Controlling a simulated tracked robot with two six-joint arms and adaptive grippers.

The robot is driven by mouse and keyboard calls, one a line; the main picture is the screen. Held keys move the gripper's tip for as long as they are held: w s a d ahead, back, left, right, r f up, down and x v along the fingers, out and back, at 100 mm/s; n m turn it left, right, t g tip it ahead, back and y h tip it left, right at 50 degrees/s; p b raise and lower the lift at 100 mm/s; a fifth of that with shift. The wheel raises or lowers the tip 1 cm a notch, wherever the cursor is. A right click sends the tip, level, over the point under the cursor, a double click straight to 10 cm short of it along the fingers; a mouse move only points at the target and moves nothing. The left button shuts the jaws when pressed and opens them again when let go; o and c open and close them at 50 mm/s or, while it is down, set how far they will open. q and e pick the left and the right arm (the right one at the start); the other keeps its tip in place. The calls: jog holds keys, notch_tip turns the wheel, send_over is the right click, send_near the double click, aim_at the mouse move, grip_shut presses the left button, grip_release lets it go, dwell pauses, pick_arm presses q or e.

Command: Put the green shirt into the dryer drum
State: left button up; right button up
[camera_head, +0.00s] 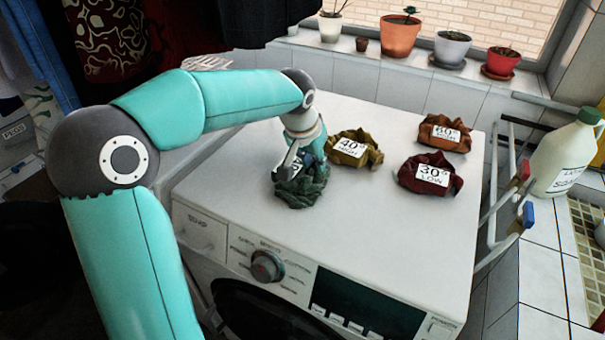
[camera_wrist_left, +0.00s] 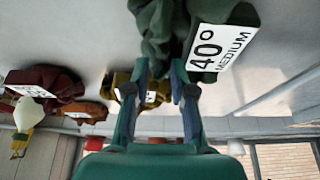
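The green shirt (camera_head: 301,187) is a crumpled dark bundle near the front left of the white machine's top. It fills the upper middle of the left wrist view (camera_wrist_left: 158,30), with a white "40° MEDIUM" tag (camera_wrist_left: 219,47). My left gripper (camera_head: 303,160) points down at the shirt from above. In the left wrist view its fingertips (camera_wrist_left: 161,72) stand apart, close to the cloth, with a gap between them; contact is unclear. The dryer drum's interior is hidden; only the top of a dark round door (camera_head: 262,308) shows on the front. My right gripper is out of view.
An olive bundle (camera_head: 362,156) tagged 40° lies just behind and right. A dark red bundle (camera_head: 436,185) and an orange-brown bundle (camera_head: 447,142) lie further right. A drying rack (camera_head: 492,205) and a bottle (camera_head: 567,155) stand beside the machine. Flowerpots line the sill.

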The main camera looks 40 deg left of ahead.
pick_arm(q)
jog(key=shift+f, duration=0.15)
dwell(0.3)
grip_shut()
